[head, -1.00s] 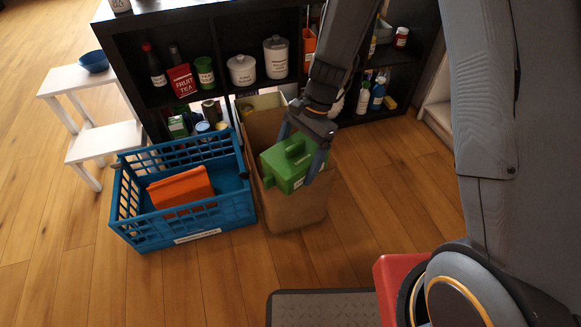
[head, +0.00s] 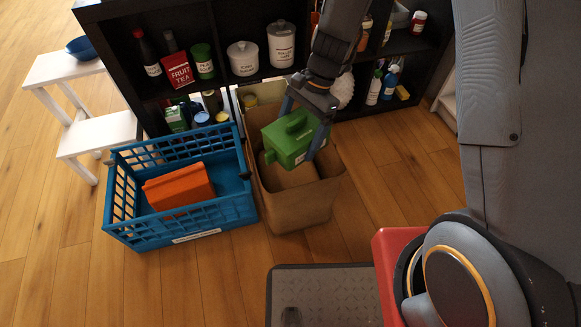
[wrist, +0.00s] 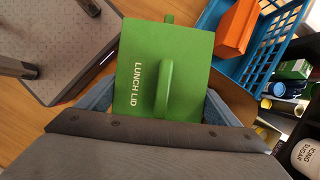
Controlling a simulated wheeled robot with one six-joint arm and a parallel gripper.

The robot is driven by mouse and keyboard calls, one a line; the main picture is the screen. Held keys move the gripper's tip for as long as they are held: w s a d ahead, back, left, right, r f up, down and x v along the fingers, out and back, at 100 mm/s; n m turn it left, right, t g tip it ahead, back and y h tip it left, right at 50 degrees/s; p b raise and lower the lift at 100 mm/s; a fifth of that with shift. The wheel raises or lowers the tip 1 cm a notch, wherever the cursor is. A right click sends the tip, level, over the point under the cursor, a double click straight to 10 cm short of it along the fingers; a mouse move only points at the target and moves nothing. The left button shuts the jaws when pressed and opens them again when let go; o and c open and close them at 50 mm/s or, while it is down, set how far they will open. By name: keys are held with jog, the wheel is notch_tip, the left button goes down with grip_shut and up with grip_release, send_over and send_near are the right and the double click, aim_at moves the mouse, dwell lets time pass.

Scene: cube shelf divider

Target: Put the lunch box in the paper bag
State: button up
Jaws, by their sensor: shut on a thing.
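The green lunch box (head: 288,139) hangs in my gripper (head: 304,124), whose two fingers close on its opposite sides. In the head view it shows over the rear part of the open paper bag (head: 300,212), which stands upright on the floor. I cannot tell whether its underside is below the bag's rim. In the wrist view the green box (wrist: 150,60) faces the camera with its handle and the words "LUNCH LID" between my fingers (wrist: 155,105). The bag is mostly hidden there. A light brown shape shows inside the bag, unclear what.
A blue crate (head: 183,227) with an orange box (head: 180,187) stands just left of the bag. A black cube shelf (head: 222,75) with jars and bottles rises behind. A white step stool (head: 98,134) is at left. Floor right of the bag is clear.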

jog(key=shift+w+d+f+b, duration=0.15)
jog(key=shift+d+f+b, duration=0.1)
jog(key=shift+f+b, duration=0.25)
jog(key=shift+w+d+f+b, duration=0.1)
jog(key=shift+w+f+b, duration=0.1)
jog(key=shift+f+b, duration=0.5)
jog(key=b, duration=1.9)
send_over(296, 186)
notch_tip(296, 186, down, 19)
notch_tip(296, 186, down, 10)
jog(key=b, duration=0.5)
jog(key=shift+w+f, duration=0.1)
jog(key=shift+w, duration=0.05)
